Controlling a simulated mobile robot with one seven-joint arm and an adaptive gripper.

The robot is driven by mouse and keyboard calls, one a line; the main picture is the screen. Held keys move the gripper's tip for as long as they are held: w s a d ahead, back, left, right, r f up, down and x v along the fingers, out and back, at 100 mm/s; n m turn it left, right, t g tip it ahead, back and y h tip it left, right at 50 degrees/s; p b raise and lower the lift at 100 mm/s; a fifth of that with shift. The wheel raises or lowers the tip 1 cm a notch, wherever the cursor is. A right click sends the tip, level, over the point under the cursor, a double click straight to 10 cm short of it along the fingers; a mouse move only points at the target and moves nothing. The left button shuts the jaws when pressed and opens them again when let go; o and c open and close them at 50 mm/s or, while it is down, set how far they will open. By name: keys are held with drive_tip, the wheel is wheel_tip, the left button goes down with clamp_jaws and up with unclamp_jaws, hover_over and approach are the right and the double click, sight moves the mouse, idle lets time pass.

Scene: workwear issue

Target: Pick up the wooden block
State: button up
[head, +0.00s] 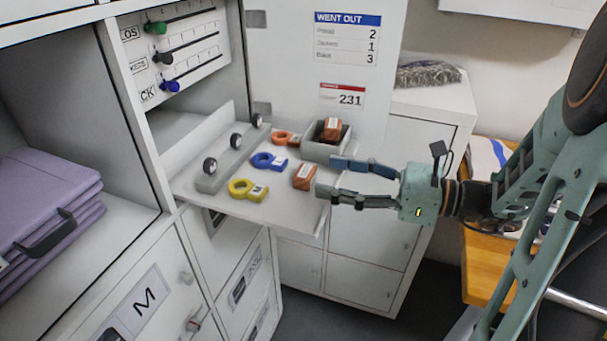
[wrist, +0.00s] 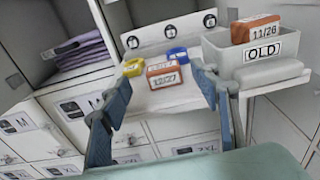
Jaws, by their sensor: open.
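A reddish-brown block (head: 304,177) with a white label lies on the pull-out shelf near its right edge. In the wrist view the block (wrist: 164,75) shows the label 12/27 and sits between the fingertips in the picture. A second, similar block (head: 331,129) lies in a grey bin (head: 322,150); in the wrist view that block (wrist: 255,28) reads 11/26 and the bin is marked OLD. My gripper (head: 328,177) is open and empty, its fingers pointing left toward the block on the shelf. The fingertips are close to it; no contact is visible.
The shelf (head: 215,200) also bears yellow (head: 248,189), blue (head: 269,161) and orange (head: 282,138) ring-shaped tags and a grey rail (head: 232,157) with round knobs. The open cabinet door (head: 300,80) stands behind the shelf. Folded purple clothing (head: 45,205) lies in the left compartment.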

sight(305, 171)
drive_tip(key=shift+p+x, duration=0.3)
drive_tip(key=shift+x, duration=2.85)
drive_tip(key=shift+w, duration=0.1)
drive_tip(key=shift+c, duration=0.7)
drive_tip(key=c, duration=0.9)
drive_tip(key=shift+c, duration=0.2)
